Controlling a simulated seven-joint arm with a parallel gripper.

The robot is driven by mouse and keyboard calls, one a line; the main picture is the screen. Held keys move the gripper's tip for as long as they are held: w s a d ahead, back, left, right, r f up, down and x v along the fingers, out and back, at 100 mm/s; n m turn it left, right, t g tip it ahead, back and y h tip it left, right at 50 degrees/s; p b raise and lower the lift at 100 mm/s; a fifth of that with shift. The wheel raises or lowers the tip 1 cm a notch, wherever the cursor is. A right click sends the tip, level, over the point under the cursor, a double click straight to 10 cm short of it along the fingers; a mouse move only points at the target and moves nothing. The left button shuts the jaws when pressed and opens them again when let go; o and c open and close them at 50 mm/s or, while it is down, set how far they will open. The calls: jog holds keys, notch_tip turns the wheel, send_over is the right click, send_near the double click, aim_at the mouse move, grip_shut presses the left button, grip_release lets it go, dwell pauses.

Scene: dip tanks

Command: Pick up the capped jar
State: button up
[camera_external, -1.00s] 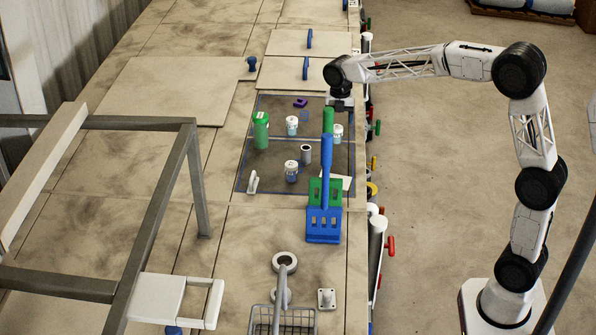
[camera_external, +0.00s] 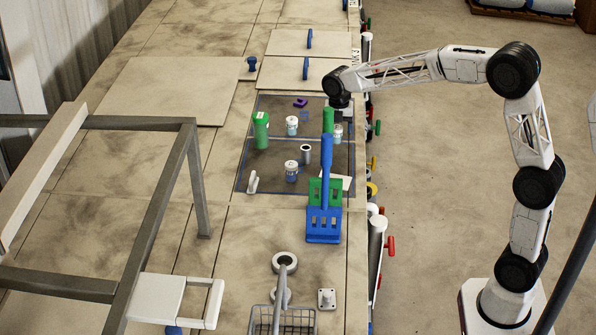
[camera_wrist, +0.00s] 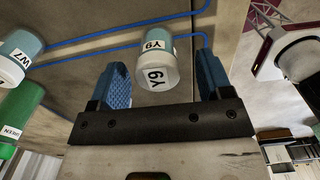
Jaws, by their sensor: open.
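A capped jar (camera_wrist: 157,66) with a white lid and a pale blue-green body stands between my gripper's two blue fingers in the wrist view. Its label seems to read Y9. My gripper (camera_wrist: 165,80) is open around it, with gaps visible on both sides. In the external view my gripper (camera_external: 340,112) is just above the matching jar (camera_external: 338,132), on the dark mat (camera_external: 271,178). Two similar white-lidded jars stand on the mat, one further left (camera_external: 292,125) and one nearer the camera (camera_external: 291,171).
A green bottle (camera_external: 261,131), a grey cylinder (camera_external: 306,155) and a purple piece (camera_external: 300,102) are on the mat. Upright green (camera_external: 328,120) and blue (camera_external: 326,160) handles stand close beside the jar. In the wrist view a jar labelled W7 (camera_wrist: 20,52) is at left.

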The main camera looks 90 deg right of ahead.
jog(key=shift+w+f, duration=0.15)
jog(key=shift+f, duration=1.7)
jog(key=c, duration=1)
jog(key=shift+r, duration=0.1)
jog(key=shift+r, duration=1.75)
jog(key=s+a, duration=0.3)
jog(key=s, duration=0.1)
jog(key=s+a, duration=0.3)
jog(key=s, duration=0.2)
jog(key=s+a+r, duration=0.1)
jog(key=s+a, duration=0.1)
jog(key=s, duration=0.2)
jog(key=shift+s+a+r, duration=0.1)
jog(key=shift+s+a, duration=0.1)
jog(key=shift+a, duration=0.2)
